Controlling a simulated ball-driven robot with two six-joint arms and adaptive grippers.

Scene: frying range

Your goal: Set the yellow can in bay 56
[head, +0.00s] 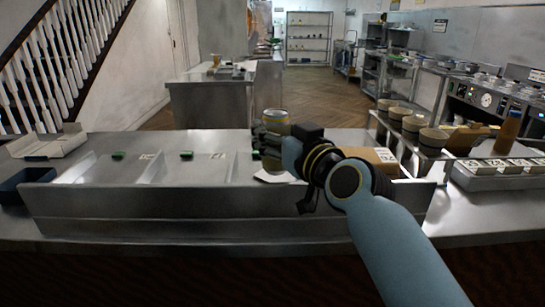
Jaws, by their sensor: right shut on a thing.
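A can with a pale rim and yellowish side (275,117) stands upright in the jaws of my right gripper (270,138), which is shut on it. The gripper and arm hide its lower part. It is above the right part of a long steel bay tray (150,210) on the counter. Upright dividers (152,168) split the tray into bays. Small green things (118,155) and (187,155) and small white labels lie at the back of the bays. The bay numbers are too small to read. My left gripper is out of view.
A brown box (372,158) lies behind my right arm. A rack with several bowls (433,140) stands to its right, with a brown bottle (508,132) further right. An open white box (48,145) and a dark blue bin (22,183) are at the left. The left bays look mostly clear.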

